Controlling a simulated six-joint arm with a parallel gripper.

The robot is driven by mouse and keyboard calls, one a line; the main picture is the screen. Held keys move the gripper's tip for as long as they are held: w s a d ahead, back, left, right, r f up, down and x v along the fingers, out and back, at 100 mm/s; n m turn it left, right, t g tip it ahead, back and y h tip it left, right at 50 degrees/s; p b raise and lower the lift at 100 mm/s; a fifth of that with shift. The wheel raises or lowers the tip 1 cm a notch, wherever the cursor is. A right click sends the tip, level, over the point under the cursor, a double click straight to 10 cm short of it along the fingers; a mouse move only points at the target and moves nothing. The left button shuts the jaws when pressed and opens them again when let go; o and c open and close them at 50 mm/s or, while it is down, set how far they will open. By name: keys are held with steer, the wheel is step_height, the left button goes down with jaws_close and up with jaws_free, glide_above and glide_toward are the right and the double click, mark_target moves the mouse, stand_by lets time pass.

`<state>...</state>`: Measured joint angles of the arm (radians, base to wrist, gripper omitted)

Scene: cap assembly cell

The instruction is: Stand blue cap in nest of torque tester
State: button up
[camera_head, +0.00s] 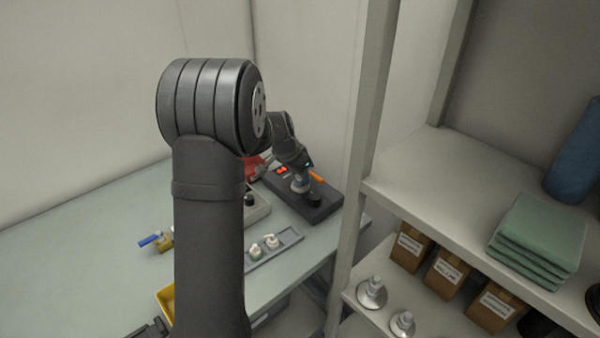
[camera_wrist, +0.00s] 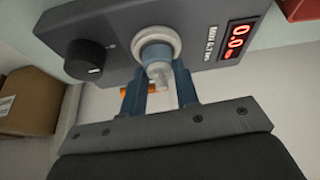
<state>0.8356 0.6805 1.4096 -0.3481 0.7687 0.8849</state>
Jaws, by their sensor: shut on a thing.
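The torque tester (camera_head: 322,207) is a dark box on the bench. In the wrist view its face (camera_wrist: 205,22) shows a black knob, a red display reading 0.0 and a pale round nest (camera_wrist: 155,33). The blue cap (camera_wrist: 155,53), with a pale end towards the camera, lines up with the nest between my blue-grey fingers. My gripper (camera_wrist: 158,75) is shut on the cap; in the head view it (camera_head: 299,179) is over the tester and the cap is hard to make out. I cannot tell whether the cap is fully seated.
A grey tray (camera_head: 288,238) with white fittings lies in front of the tester. A grey box with a black knob (camera_head: 250,201) stands left of it. A blue-handled valve (camera_head: 160,240) is farther left. A shelf post (camera_head: 362,150) rises close on the right.

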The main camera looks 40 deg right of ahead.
steer(key=shift+f, duration=0.2)
stand_by(0.6)
steer(key=o, duration=0.7)
steer(key=shift+o, duration=0.2)
steer(key=shift+r, duration=0.15)
steer(key=shift+r, duration=3.35)
